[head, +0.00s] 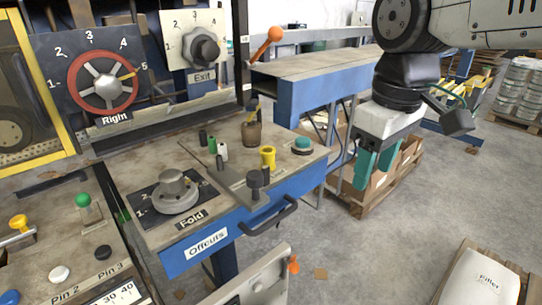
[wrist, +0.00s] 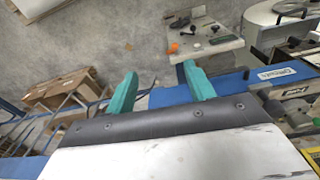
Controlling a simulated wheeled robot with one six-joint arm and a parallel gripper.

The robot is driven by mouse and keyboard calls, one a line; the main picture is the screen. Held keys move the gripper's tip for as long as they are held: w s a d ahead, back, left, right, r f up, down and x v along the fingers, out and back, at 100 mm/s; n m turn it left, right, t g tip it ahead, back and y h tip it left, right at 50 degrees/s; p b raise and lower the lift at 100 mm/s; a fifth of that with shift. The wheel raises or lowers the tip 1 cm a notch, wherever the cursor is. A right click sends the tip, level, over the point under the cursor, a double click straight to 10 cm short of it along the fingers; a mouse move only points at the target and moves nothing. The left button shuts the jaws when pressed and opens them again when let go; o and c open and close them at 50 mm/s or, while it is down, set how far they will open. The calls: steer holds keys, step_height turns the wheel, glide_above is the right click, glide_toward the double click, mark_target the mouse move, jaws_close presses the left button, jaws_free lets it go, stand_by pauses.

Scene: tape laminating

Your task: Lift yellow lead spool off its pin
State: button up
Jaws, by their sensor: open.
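The yellow lead spool (head: 267,157) stands upright on the worn top of the Offcuts bench (head: 243,185) in the head view. Its pin is not clearly visible. My gripper (head: 373,180) is at the right, pointing down, with its two teal fingers apart and nothing between them. It is well to the right of the spool, beyond the bench's right end. In the wrist view my open gripper (wrist: 160,70) has floor and a blue bench edge behind it. I cannot pick out the yellow spool there.
Near the spool are a brown pot with tools (head: 252,134), a teal button (head: 303,146), a dark knob (head: 255,181) and several small dark, green and white cylinders (head: 222,152). The Fold dial (head: 174,190) is at the left. A pallet with boxes (head: 375,190) is behind my gripper.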

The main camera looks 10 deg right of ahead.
steer(key=w+a+r+n, duration=0.3)
steer(key=w+a+n, duration=0.1)
steer(key=w+a, duration=0.2)
steer(key=r+n, duration=0.2)
steer(key=n, duration=0.4)
glide_above(267, 152)
steer(key=shift+a+f+g, duration=0.25)
steer(key=shift+g, duration=0.15)
steer(key=shift+a+f, duration=0.1)
steer(key=shift+f, duration=0.15)
steer(key=shift+s+d+f, duration=0.1)
steer(key=shift+s+f, duration=0.05)
steer(key=shift+f, duration=1.05)
steer(key=shift+s+d+f, duration=0.1)
steer(key=shift+s+f, duration=0.05)
steer(key=shift+f, duration=1)
steer(key=shift+s+d+f, duration=0.1)
steer(key=shift+s+f, duration=0.05)
steer(key=shift+f, duration=1.05)
steer(key=shift+c, duration=0.3)
steer(key=c, duration=1)
